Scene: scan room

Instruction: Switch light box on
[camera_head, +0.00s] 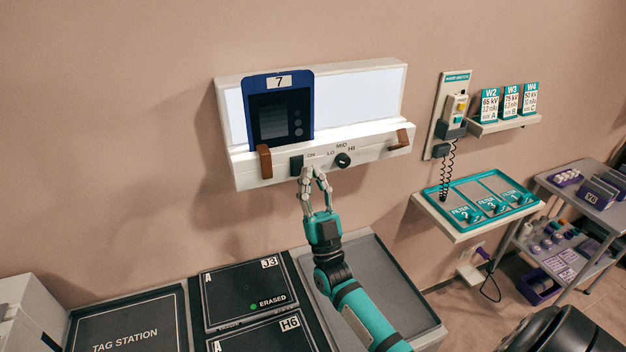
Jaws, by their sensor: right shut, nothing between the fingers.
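The light box (363,95) is mounted on the wall, and its white panel looks bright. A blue-framed film labelled 7 (279,110) stands against the left part of the panel. On the lower front strip are a dark rocker switch (296,165) marked ON and a black knob (342,160) with LO, MID and HI marks. My right gripper (311,174) is shut and empty, with its fingertips just below and right of the switch. I cannot tell whether they touch the strip. My left gripper is not in view.
Brown clips (265,161) stick out from the strip at both ends. Below are black cassettes (248,291) and a grey tray (384,285). A hand control (454,112) hangs at right above a teal filter tray (478,202). A cart (580,235) stands far right.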

